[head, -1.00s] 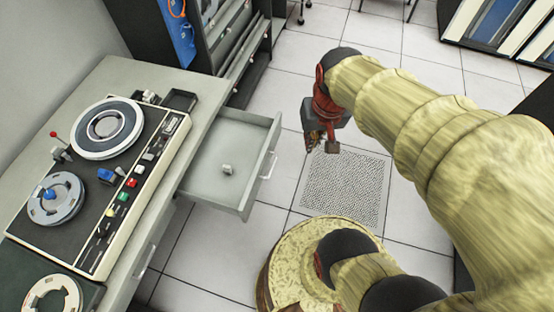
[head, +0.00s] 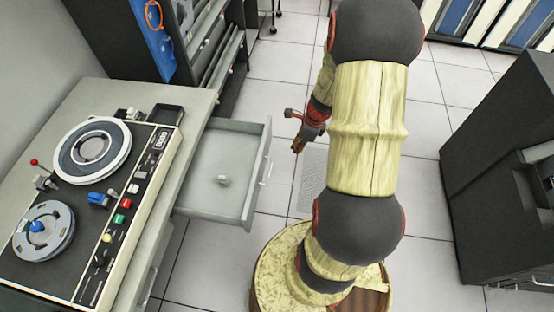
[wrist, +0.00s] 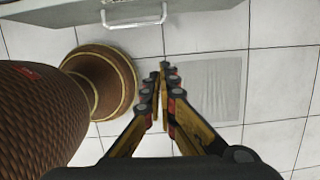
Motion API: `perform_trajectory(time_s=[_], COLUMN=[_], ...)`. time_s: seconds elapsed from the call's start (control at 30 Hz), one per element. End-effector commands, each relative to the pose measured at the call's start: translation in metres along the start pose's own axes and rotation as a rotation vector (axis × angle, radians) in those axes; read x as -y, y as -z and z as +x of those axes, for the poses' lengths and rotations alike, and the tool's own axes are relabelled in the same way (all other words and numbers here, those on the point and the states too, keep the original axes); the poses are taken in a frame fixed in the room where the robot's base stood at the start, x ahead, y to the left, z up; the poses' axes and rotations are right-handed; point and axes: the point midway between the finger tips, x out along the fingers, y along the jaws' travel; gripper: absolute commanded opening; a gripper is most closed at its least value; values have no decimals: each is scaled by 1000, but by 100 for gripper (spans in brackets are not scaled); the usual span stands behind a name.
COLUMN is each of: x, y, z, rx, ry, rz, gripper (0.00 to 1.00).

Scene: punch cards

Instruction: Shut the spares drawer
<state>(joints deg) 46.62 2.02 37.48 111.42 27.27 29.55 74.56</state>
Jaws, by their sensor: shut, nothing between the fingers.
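The spares drawer (head: 208,196) is pulled out from the grey desk, at the middle left of the head view.
The desk (head: 92,92) bears a tape deck (head: 120,215) with reels. A dark cabinet (head: 500,170) stands at the right. A dark rack (head: 125,40) stands behind the desk. Tiled floor (head: 275,95) is clear beyond the drawer.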

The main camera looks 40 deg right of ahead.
Motion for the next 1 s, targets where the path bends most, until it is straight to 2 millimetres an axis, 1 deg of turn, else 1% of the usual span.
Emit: perform_trajectory(time_s=[0.13, 0.27, 0.5, 0.7, 0.73, 0.8, 1.0], x=[0, 0, -1, -1, 1, 1, 1], y=[0, 0, 1, 1, -7, -18, -34], z=[6, 22, 71, 108, 107, 110, 115], rx=[0, -1, -1, -1, 0, 0, 0], ry=[0, 0, -2, -2, 1, 1, 1], rz=[34, 33, 30, 29, 25, 24, 27], gripper=[0, 0, 0, 0, 0, 0, 0])
